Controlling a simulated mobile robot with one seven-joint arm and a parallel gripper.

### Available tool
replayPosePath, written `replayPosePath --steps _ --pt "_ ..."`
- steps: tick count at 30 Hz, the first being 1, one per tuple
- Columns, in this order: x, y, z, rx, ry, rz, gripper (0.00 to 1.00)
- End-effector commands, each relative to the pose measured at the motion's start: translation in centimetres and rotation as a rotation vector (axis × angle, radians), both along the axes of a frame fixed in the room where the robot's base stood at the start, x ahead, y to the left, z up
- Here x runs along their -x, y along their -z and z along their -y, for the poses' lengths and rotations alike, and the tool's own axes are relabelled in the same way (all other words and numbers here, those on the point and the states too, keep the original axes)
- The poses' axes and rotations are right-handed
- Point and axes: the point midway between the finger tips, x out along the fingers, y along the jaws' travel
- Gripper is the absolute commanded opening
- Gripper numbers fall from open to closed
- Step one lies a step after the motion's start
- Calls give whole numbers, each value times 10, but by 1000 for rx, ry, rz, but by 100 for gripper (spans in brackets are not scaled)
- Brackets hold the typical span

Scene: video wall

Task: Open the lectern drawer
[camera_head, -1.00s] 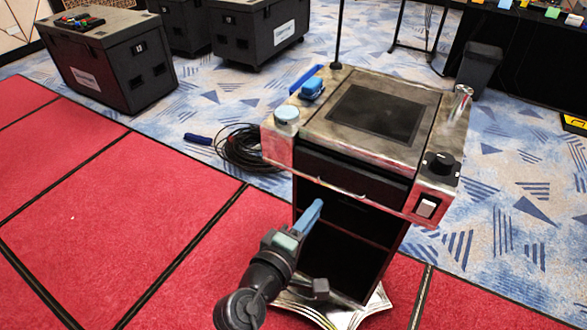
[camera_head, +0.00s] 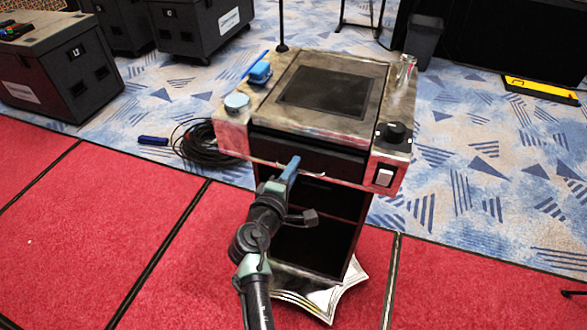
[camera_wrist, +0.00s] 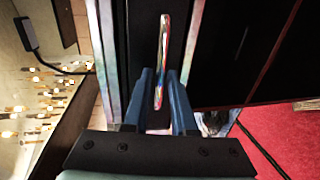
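The lectern (camera_head: 232,131) stands in front of me with a worn metal top. Its drawer (camera_head: 318,157) is the dark front just under the top, and it looks closed. In the wrist view the drawer front (camera_wrist: 143,30) is a dark strip with a thin shiny handle (camera_wrist: 163,50) on it. My gripper (camera_head: 293,163) is raised at the drawer front. In the wrist view its two blue fingers (camera_wrist: 159,98) are apart, with the near end of the handle between them. A gap shows beside the handle; I cannot tell whether a finger touches it.
A blue object (camera_head: 260,72), a round light-blue-topped item (camera_head: 236,102), a glass (camera_head: 405,68) and a black knob (camera_head: 392,132) are on the lectern top. Open dark shelves (camera_head: 305,225) lie below the drawer. A coiled cable (camera_head: 195,145) lies on the floor at left.

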Motion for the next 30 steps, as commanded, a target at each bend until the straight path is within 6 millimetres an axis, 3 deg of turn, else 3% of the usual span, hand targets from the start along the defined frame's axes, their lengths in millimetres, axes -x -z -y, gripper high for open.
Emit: replayPosePath --steps 11,15,16,30 --pt "-4 1 2 0 0 0 25" --pt "-4 1 2 0 0 0 1" --pt "-4 1 2 0 0 0 0" --pt "-4 1 1 0 0 0 0"
